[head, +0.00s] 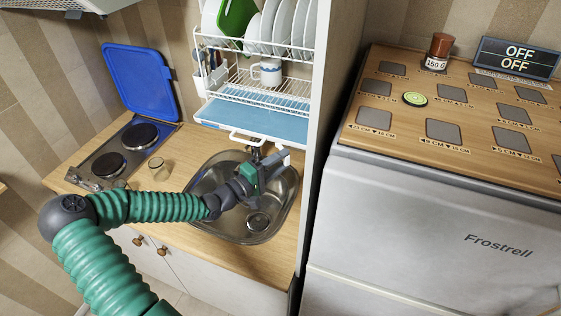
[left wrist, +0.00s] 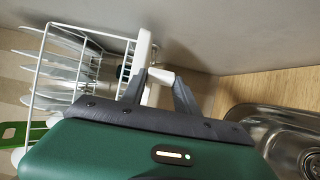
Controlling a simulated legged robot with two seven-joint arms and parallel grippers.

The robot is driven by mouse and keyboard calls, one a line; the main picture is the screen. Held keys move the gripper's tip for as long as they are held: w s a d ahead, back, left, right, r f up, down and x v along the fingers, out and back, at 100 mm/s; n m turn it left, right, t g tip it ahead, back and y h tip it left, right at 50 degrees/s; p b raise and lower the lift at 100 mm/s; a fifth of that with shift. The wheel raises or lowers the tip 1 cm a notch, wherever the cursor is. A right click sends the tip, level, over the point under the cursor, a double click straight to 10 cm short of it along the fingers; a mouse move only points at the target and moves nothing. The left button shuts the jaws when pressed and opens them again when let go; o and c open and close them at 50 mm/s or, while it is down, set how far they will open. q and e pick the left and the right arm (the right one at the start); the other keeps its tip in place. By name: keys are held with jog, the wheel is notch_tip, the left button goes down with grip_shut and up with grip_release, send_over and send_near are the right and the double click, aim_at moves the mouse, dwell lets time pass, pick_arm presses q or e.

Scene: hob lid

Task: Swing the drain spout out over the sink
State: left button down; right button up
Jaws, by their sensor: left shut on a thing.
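My left gripper (head: 271,156) reaches over the sink (head: 226,231), just below the front of the dish rack's blue drip tray (head: 258,121). In the left wrist view its two grey fingers (left wrist: 161,79) are closed on a white piece, the drain spout (left wrist: 160,73), near the rack's corner. In the head view the spout is mostly hidden behind the fingers, so its exact angle is hard to tell. A white loop (head: 247,138) sticks out from the tray front beside the fingers. My right gripper is in neither view.
A glass (head: 158,168) stands on the counter between the sink and the hob (head: 124,150), whose blue lid (head: 140,82) is raised. A tall panel (head: 325,110) and a fridge (head: 430,215) bound the right side. Plates and a mug (head: 267,71) fill the rack.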

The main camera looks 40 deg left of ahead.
pick_arm(q)
jog(key=shift+r, duration=0.1)
dwell(0.3)
jog(key=c, duration=0.9)
grip_release()
jog(key=shift+a, duration=0.1)
jog(key=b+v, duration=0.2)
jog(key=v, duration=1.5)
